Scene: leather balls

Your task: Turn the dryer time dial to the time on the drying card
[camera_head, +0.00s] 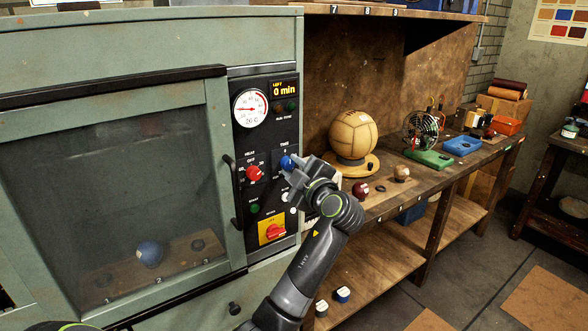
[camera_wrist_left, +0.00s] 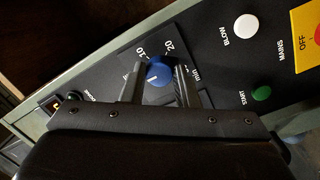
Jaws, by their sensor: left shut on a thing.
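The dryer (camera_head: 130,95) is a green cabinet with a black control panel (camera_head: 282,130). The blue time dial (camera_head: 287,162) sits on this panel; it also shows in the left wrist view (camera_wrist_left: 158,72) with a white mark and the numbers 10 and 20 beside it. My left gripper (camera_head: 291,170) is shut on the dial, one finger on each side. The same gripper shows in the left wrist view (camera_wrist_left: 160,82). The display (camera_head: 284,88) reads 0 min. I cannot make out a readable drying card. My right gripper is not in view.
A red knob (camera_head: 254,173), a green button (camera_head: 255,209) and a yellow mains switch (camera_head: 272,231) lie near the dial. A black door handle (camera_head: 233,190) stands out to the left. A blue ball (camera_head: 150,253) is behind the dryer's glass. A bench (camera_head: 425,185) with balls stands right.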

